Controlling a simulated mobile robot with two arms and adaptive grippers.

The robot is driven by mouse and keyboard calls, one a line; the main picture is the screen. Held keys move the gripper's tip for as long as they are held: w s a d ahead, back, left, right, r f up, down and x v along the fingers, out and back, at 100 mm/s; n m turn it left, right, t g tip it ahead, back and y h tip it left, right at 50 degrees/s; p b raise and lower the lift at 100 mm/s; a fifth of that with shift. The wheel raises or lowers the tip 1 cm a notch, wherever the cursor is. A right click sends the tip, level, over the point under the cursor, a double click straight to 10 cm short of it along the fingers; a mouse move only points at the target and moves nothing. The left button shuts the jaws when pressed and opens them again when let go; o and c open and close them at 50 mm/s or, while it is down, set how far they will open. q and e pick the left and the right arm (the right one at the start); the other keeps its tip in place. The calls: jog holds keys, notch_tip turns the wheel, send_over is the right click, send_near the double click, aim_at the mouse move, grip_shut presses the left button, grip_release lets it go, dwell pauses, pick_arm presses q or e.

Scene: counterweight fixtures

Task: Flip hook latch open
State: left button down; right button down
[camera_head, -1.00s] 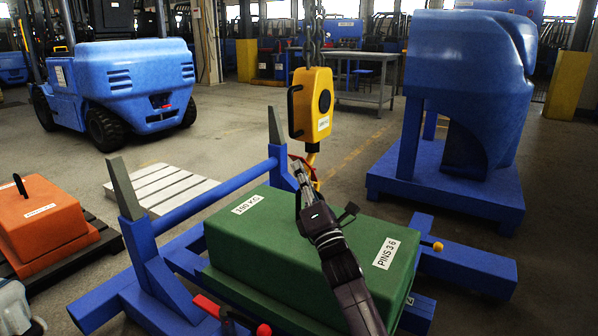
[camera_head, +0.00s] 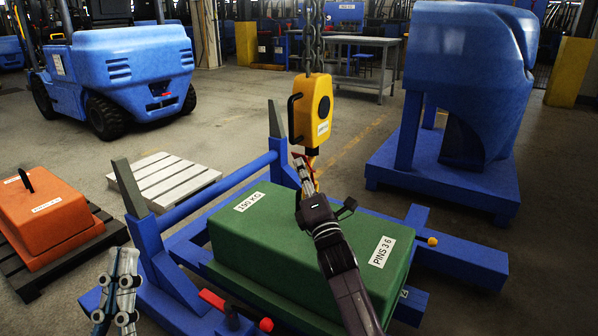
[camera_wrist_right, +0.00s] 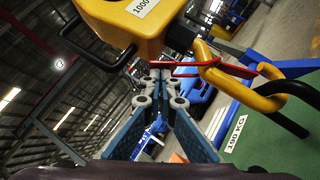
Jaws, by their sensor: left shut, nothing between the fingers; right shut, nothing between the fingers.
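The yellow hook (camera_wrist_right: 238,88) hangs below the yellow hoist block (camera_head: 312,108). Its red latch (camera_wrist_right: 215,69) lies across the hook's mouth in the right wrist view. My right gripper (camera_head: 303,165) is at the hook, above the green 190 KG counterweight (camera_head: 300,245). In the right wrist view its closed fingertips (camera_wrist_right: 161,76) are at the latch's left end; I cannot tell whether they touch. A black handle (camera_wrist_right: 285,122) shows near the hook's lower curve. My left gripper (camera_head: 122,262) is shut and empty at lower left, away from the hook.
The counterweight sits in a blue frame (camera_head: 215,190) with upright posts. A red lever (camera_head: 212,300) is at its front. An orange weight (camera_head: 42,215) stands on a dark pallet at left. A blue counterweight stand (camera_head: 440,165) is at right. Open floor lies behind.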

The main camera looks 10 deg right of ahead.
jog(key=shift+r+p, duration=0.35)
jog(key=shift+p, duration=0.2)
pick_arm(q)
jog(key=w+a+f+g+y+p, duration=0.1)
jog(key=w+f+g+y+p, duration=0.1)
jog(key=f+g, duration=0.6)
jog(key=w+f+g+y+p, duration=0.1)
jog(key=w+f+g+y, duration=0.15)
jog(key=f, duration=0.95)
pick_arm(e)
jog(key=m+g+p, duration=0.1)
jog(key=w+d+r+m+h+p, duration=0.1)
jog(key=p, duration=0.1)
jog(key=shift+m+g, duration=0.4)
pick_arm(q)
jog(key=s+a+f+n+g+y, duration=0.1)
jog(key=s+a+f+g+y, duration=0.1)
jog(key=s+a+f+g, duration=0.4)
jog(key=shift+s+a+f+g, duration=0.15)
jog(key=shift+s+f+g, duration=2.2)
jog(key=shift+s+f, duration=2.15)
